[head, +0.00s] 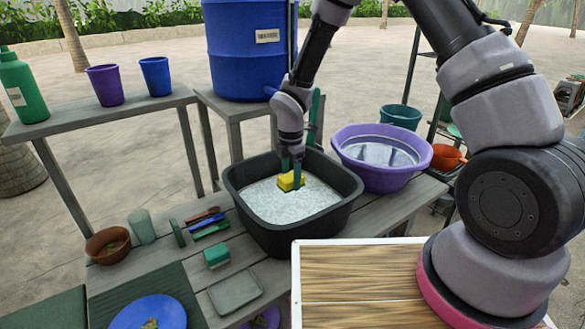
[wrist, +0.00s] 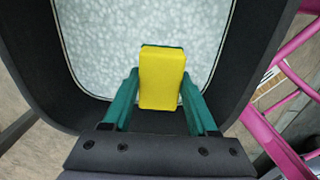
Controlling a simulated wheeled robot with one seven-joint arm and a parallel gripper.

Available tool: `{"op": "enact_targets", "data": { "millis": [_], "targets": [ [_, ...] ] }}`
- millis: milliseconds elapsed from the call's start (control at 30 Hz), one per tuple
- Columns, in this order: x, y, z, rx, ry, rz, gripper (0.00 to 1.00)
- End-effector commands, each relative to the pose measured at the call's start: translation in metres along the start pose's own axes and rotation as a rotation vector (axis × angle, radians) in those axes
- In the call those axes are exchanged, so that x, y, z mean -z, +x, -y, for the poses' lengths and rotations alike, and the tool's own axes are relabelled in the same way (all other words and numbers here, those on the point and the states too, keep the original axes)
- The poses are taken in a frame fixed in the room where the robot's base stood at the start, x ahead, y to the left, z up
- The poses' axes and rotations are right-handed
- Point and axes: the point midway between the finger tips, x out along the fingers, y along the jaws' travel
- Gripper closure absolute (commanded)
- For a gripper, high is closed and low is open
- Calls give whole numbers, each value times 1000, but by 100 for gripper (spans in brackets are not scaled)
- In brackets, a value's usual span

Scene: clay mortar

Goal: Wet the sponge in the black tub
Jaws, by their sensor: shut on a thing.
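The black tub (head: 342,209) stands on the grey slatted table and holds pale, speckled water with foam-like patches; its dark wall also shows in the wrist view (wrist: 42,70). My gripper (head: 291,178) points down inside the tub's outline. Its green fingers are shut on the yellow sponge (head: 286,183), one on each side. In the wrist view the sponge (wrist: 161,80) lies between the fingertips of my gripper (wrist: 160,98), over the water. I cannot tell whether the sponge touches the water.
A purple basin (head: 408,176) stands close right of the tub. A green-and-white sponge or brush (head: 216,256), a grey dish (head: 236,291), a brown bowl (head: 107,245) and several utensils (head: 207,226) lie left of it. A blue barrel (head: 246,62) stands behind.

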Motion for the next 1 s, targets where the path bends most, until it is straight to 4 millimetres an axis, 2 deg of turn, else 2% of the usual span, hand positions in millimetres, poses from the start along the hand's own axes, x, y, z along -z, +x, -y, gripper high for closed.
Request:
{"op": "enact_targets", "data": {
  "millis": [700, 1000],
  "targets": [
    [0, 102, 0, 1, 0, 1, 86],
    [0, 127, 0, 0, 2, 1, 86]
  ]
}}
